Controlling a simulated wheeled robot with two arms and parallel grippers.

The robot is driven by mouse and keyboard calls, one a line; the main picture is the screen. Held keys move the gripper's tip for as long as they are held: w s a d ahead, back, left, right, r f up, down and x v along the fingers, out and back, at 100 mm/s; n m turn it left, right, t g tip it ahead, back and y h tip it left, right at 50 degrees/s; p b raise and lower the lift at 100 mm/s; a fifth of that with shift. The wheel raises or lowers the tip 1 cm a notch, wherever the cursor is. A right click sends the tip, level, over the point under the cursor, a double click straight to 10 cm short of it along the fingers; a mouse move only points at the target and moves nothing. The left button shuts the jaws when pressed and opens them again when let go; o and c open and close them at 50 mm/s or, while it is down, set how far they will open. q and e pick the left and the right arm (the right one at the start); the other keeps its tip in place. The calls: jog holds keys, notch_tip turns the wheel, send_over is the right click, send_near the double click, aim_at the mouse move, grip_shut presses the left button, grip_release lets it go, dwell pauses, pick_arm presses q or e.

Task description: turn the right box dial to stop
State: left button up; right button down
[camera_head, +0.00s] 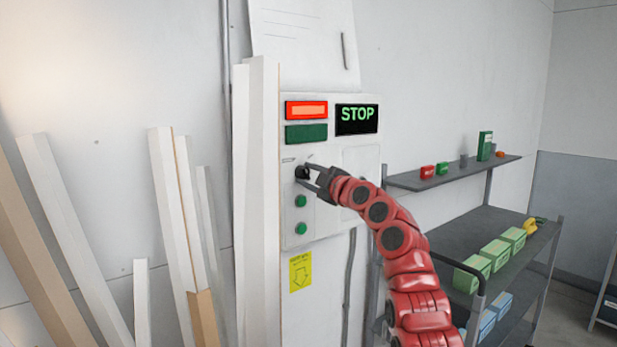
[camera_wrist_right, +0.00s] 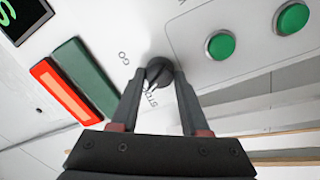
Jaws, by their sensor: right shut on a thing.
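A white control box (camera_head: 335,210) hangs on the wall. Its small black dial (camera_head: 302,172) is on the left side, below the lamps; in the right wrist view the dial (camera_wrist_right: 158,70) sits between marks reading GO and STOP. The STOP mark is partly hidden by my fingers. My right gripper (camera_head: 309,175) is shut on the dial, with one finger on each side. A black screen (camera_head: 357,119) on the box reads STOP in green. The red lamp (camera_head: 306,110) is lit and the green lamp (camera_head: 306,133) below it is dark. My left gripper is not in view.
Two green buttons (camera_head: 300,201) sit under the dial. Tall white boards (camera_head: 257,200) stand close along the box's left edge. A yellow arrow label (camera_head: 300,271) is below. A wall shelf (camera_head: 450,176) and a cart (camera_head: 490,235) with boxes stand right.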

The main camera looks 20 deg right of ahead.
jog(key=shift+n, duration=1.4)
jog(key=shift+f, duration=0.1)
jog(key=shift+c, duration=2)
grip_release()
jog(key=shift+s, duration=0.1)
jog(key=shift+s+d, duration=0.1)
jog(key=shift+s, duration=0.15)
jog(key=b+v, duration=0.5)
jog(key=v, duration=1.1)
jog(key=shift+s+d, duration=0.25)
jog(key=shift+f, duration=0.15)
